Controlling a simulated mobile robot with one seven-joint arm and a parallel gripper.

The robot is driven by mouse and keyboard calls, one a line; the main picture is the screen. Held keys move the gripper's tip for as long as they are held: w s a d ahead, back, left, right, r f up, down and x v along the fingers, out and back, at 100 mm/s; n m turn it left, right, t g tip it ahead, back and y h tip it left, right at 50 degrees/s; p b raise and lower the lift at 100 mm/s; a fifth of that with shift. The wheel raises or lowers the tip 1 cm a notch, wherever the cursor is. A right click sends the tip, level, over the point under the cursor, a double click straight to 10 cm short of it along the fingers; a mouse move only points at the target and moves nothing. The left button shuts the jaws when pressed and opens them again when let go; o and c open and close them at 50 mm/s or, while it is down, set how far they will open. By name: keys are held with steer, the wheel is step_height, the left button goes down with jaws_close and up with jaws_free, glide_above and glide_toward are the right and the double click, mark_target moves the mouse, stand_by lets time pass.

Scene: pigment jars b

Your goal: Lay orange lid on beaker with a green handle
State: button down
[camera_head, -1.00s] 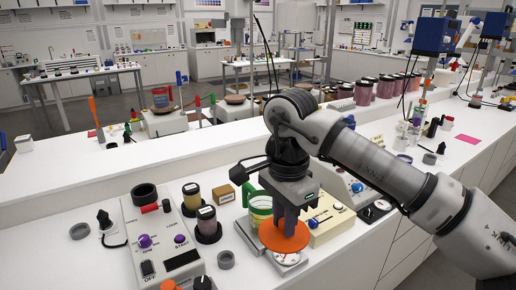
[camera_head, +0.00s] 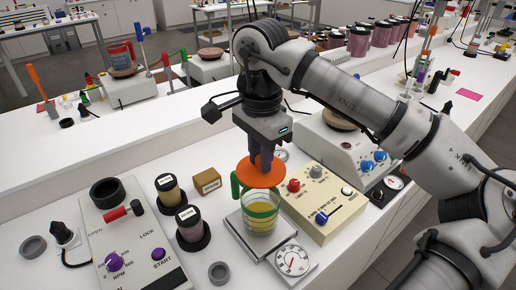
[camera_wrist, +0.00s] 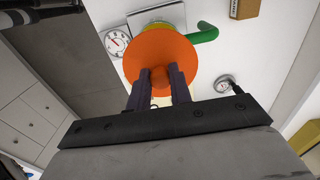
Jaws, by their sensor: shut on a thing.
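The orange lid (camera_head: 262,172) is a flat round disc, held by my gripper (camera_head: 264,154), whose dark fingers are shut on its knob. It hangs above the beaker (camera_head: 260,215), a clear vessel with a green band, a green handle on its left and yellow contents. The beaker stands upright on a scale plate (camera_head: 236,226). In the wrist view the lid (camera_wrist: 160,50) covers most of the beaker, and the green handle (camera_wrist: 204,33) sticks out to the right. Whether lid and rim touch I cannot tell.
Two dark-lidded jars (camera_head: 190,226) and a cardboard box (camera_head: 206,182) stand left of the beaker. A beige control box (camera_head: 320,203) is close on its right, and a dial (camera_head: 293,261) is in front. A grey control panel (camera_head: 128,240) lies further left.

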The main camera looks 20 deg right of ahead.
mark_target(260, 177)
steer(key=shift+s, duration=0.15)
steer(key=shift+a+f+b, duration=0.1)
steer(key=shift+f+b, duration=0.1)
steer(key=shift+b, duration=0.2)
steer(key=shift+f+b, duration=2.15)
steer(key=shift+f, duration=0.4)
steer(key=shift+f+b, duration=0.75)
steer(key=shift+f, duration=0.05)
steer(key=c, duration=1.2)
jaws_free()
steer(key=shift+r, duration=0.1)
